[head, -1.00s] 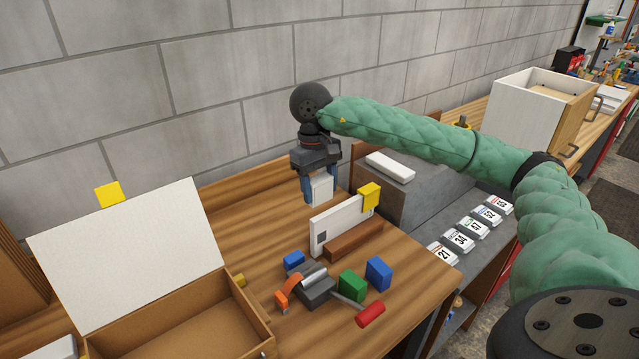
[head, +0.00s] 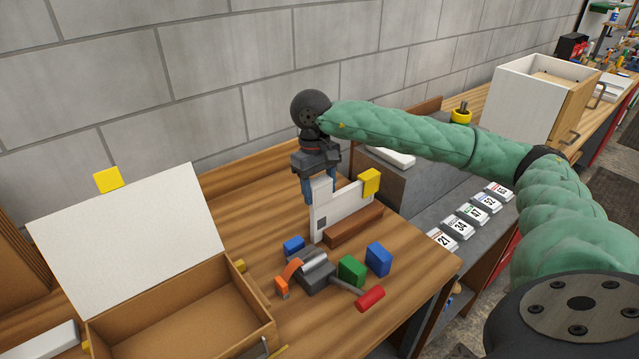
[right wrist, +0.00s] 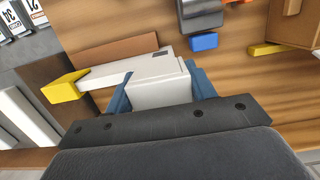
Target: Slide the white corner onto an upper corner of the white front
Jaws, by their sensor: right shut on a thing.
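The white front (head: 348,212) stands upright on the wooden table beside a brown bar. A yellow corner (head: 370,183) sits on its right upper corner; it also shows in the right wrist view (right wrist: 64,87). My right gripper (head: 320,194) points down over the front's left upper corner, shut on the white corner (head: 322,186). The white corner is between the blue fingers in the right wrist view (right wrist: 162,92), overlapping the end of the front (right wrist: 112,76). I cannot tell whether it is seated on the edge. My left gripper is out of view.
The brown bar (head: 353,227) lies along the near side of the front. An open box (head: 190,318) with a white lid stands left. The grey wall is behind.

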